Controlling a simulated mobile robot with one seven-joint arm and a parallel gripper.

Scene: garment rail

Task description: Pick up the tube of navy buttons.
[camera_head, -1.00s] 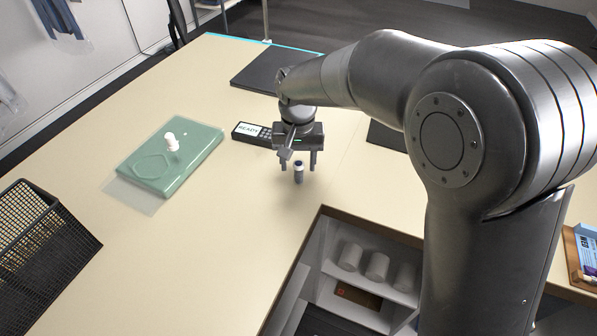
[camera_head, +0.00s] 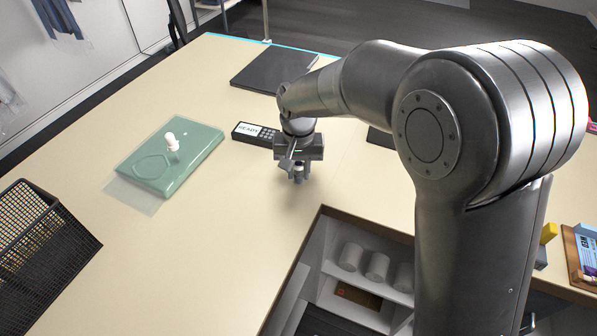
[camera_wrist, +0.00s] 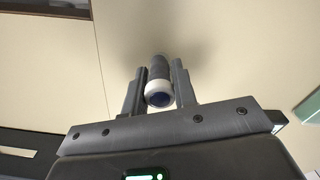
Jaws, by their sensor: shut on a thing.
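The tube of navy buttons (camera_wrist: 158,80) stands between my gripper's two fingers in the wrist view. It has a dark body, and its near end shows a white ring around a blue centre. My gripper (camera_wrist: 159,92) is shut on it, one finger on each side. In the head view my gripper (camera_head: 298,174) is low over the pale table (camera_head: 235,230), and the tube is mostly hidden by the fingers. I cannot tell whether the tube is clear of the table.
A handset reading "READY" (camera_head: 253,134) lies just left of my gripper. A green folded garment (camera_head: 150,178) with a white object (camera_head: 171,142) on it lies farther left. A black mesh basket (camera_head: 40,235) is at far left. An open shelf recess (camera_head: 345,290) lies in front.

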